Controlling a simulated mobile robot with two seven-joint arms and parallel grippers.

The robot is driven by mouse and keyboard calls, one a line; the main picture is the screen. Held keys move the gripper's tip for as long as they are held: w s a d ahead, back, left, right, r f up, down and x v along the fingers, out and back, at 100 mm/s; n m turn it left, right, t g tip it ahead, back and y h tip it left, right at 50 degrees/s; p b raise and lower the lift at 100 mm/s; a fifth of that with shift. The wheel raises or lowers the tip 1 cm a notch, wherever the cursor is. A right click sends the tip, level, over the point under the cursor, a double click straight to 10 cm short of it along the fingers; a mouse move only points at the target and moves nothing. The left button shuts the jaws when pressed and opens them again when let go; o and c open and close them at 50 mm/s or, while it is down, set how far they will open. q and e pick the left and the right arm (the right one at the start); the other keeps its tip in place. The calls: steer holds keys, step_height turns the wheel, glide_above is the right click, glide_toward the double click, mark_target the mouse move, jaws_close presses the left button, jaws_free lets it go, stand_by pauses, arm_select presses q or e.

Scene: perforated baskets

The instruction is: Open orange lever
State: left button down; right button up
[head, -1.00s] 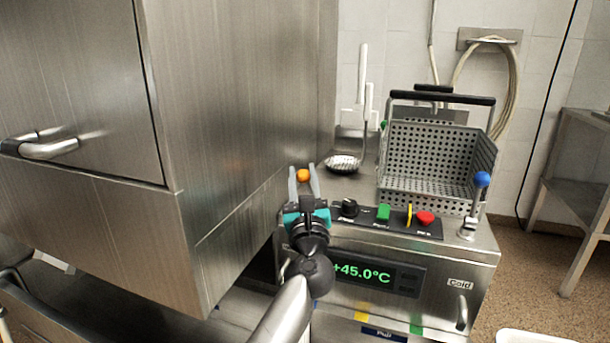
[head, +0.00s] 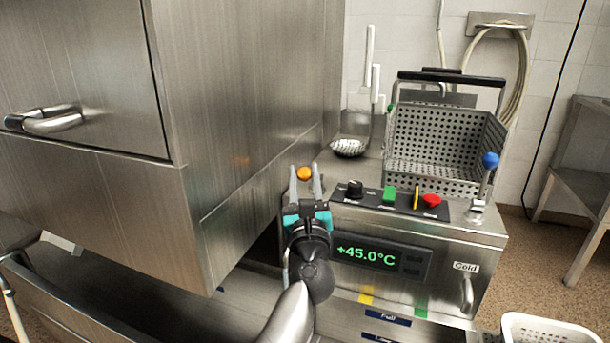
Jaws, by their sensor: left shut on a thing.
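The rest of the lever is hidden behind my gripper. My left gripper (head: 305,181) reaches it from the front, with one grey finger on each side of the knob. It is shut on the lever. A blue-knobbed lever (head: 490,160) stands upright at the right end of the same machine. My right gripper is not in view.
A large steel cabinet (head: 245,120) stands close on the left of my gripper. A control panel (head: 390,199) with coloured switches lies just right of it. A perforated basket (head: 440,140) stands behind, with a ladle (head: 348,147) to its left. A display (head: 368,254) reads +45.0°C.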

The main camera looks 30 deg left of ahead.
arm_select(q)
steer(key=shift+a+f, duration=0.15)
steer(key=shift+f, duration=0.15)
steer(key=c, duration=0.8)
jaws_free()
steer(key=shift+o, duration=1.4)
steer(key=shift+r, duration=0.2)
steer(key=v, duration=1.5)
steer(key=shift+s, duration=0.1)
